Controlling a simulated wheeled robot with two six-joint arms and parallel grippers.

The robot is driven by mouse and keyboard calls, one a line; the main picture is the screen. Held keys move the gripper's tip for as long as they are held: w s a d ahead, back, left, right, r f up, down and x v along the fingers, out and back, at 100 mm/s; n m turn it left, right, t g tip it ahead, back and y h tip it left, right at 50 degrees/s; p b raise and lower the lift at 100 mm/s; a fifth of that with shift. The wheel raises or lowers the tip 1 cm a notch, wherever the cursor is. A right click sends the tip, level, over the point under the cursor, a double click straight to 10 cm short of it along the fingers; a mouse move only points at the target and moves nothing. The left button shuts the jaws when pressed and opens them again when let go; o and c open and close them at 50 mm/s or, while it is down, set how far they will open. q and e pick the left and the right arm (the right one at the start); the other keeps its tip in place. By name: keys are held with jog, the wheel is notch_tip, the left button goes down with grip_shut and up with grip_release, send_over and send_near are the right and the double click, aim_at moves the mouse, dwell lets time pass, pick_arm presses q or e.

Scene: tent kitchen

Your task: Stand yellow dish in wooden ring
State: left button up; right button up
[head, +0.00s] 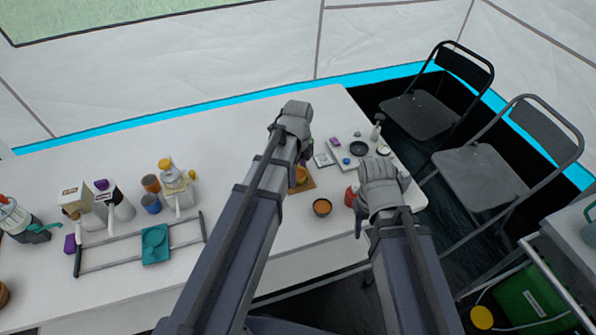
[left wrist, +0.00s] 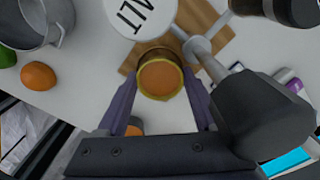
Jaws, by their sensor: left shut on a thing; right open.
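The yellow dish (left wrist: 160,80), round with an orange-brown inside, is between the two fingers of my left gripper (left wrist: 160,92) in the left wrist view. The gripper is shut on it. A brown, wooden-looking rim (left wrist: 152,54) shows just behind the dish, probably the wooden ring; the dish covers most of it. I cannot tell whether the dish rests in it. In the head view my left gripper (head: 304,155) is above the wooden board (head: 305,187), with the yellow-orange dish (head: 300,175) partly hidden by my arm. My right gripper (head: 382,178) is open and empty at the right.
A white container with lettering (left wrist: 138,14) stands close to the dish. A pot (left wrist: 42,22) and an orange (left wrist: 38,75) lie left in the wrist view. A teal object (head: 155,244) is left.

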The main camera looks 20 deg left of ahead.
aim_at(298, 173)
pick_arm(q)
jog(key=shift+f+b, duration=0.3)
jog(key=shift+f, duration=0.1)
jog(key=o, duration=0.7)
jog(key=shift+r, duration=0.15)
notch_tip(298, 173, up, 11)
jog(key=p, duration=1.1)
jog(key=s+d+n+y, duration=0.1)
jog(key=s+d+n, duration=0.9)
jog(key=s+n, duration=0.4)
jog(key=n, duration=0.2)
jog(key=shift+s+d+n, duration=0.15)
jog(key=shift+d+n, duration=0.1)
jog(key=shift+n, duration=0.05)
